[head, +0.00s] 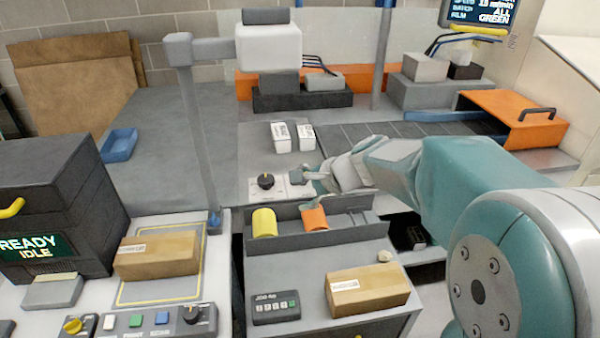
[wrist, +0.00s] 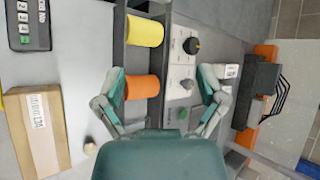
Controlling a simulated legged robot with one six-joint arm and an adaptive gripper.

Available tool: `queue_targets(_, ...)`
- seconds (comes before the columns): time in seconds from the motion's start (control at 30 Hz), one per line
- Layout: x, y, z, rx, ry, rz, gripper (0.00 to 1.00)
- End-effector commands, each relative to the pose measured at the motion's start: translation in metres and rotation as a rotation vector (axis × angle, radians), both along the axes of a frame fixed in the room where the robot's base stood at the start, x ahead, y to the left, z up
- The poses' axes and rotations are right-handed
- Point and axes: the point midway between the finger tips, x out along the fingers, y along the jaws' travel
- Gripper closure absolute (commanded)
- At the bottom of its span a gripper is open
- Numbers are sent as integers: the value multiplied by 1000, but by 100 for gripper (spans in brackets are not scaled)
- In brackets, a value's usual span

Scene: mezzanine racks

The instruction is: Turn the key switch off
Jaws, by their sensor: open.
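A pale control panel (head: 281,187) sits on the grey worktop behind the roll trough. It carries a black rotary knob (head: 266,181), which also shows in the wrist view (wrist: 191,45). A smaller grey switch (wrist: 187,84) sits lower on the same panel in the wrist view; it may be the key switch, but its key and position are too small to read. A green control (wrist: 183,113) is below it. My gripper (head: 312,176) is open and empty beside the panel in the head view. In the wrist view its spread fingers (wrist: 162,82) straddle the orange roll and the panel's edge.
A yellow roll (head: 264,222) and an orange roll (head: 314,218) lie in the trough. A cardboard box (head: 368,291) and a keypad (head: 276,307) are on the cabinet in front. A grey post (head: 196,130) stands left of the panel; white boxes (head: 281,137) lie behind it.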

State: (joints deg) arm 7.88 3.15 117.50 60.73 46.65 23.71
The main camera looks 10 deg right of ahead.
Motion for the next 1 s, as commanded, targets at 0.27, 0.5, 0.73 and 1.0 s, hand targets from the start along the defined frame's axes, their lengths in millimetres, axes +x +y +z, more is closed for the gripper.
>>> queue_targets(0.27, 73, -16, -32, 278, 117, -267, 10)
queue_targets(0.5, 129, -42, -69, 518, 212, -504, 10)
queue_targets(0.73, 174, -75, -115, 744, 299, -734, 10)
queue_targets(1.0, 202, -103, -153, 914, 355, -904, 10)
